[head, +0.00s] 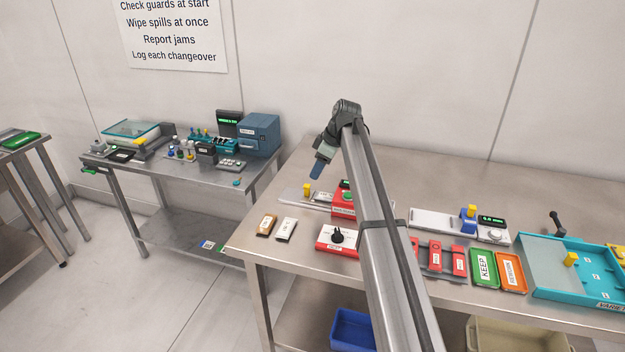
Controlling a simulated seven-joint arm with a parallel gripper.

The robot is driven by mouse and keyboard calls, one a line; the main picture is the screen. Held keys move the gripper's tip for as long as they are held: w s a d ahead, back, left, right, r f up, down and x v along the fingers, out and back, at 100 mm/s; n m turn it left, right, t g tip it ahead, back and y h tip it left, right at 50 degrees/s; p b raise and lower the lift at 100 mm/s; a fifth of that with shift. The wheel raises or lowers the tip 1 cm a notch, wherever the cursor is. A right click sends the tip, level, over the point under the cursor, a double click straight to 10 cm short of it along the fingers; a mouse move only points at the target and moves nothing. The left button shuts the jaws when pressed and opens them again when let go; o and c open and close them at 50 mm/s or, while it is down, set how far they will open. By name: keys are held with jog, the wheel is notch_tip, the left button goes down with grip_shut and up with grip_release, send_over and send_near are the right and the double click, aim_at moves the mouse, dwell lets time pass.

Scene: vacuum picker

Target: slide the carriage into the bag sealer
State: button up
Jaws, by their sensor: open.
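A pale rail (290,194) lies on the right-hand table, with a small yellow knob (306,188) standing on it. This looks like the carriage's knob. The rail's right end meets a red housing (343,211) with a green-lit display, which looks like the bag sealer, though its label is too small to read. My arm hides the housing's right side. My gripper (317,172), with a blue end, hangs above and slightly right of the yellow knob, apart from it. It is open, and I see nothing held in it.
Two small labelled pieces (286,229) and a red box with a black knob (338,240) lie in front. Right of my arm are a second rail with a blue block (467,221), red pieces, green (484,268) and orange trays, and a teal tray (545,293).

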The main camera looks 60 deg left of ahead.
jog(key=shift+v, duration=2.45)
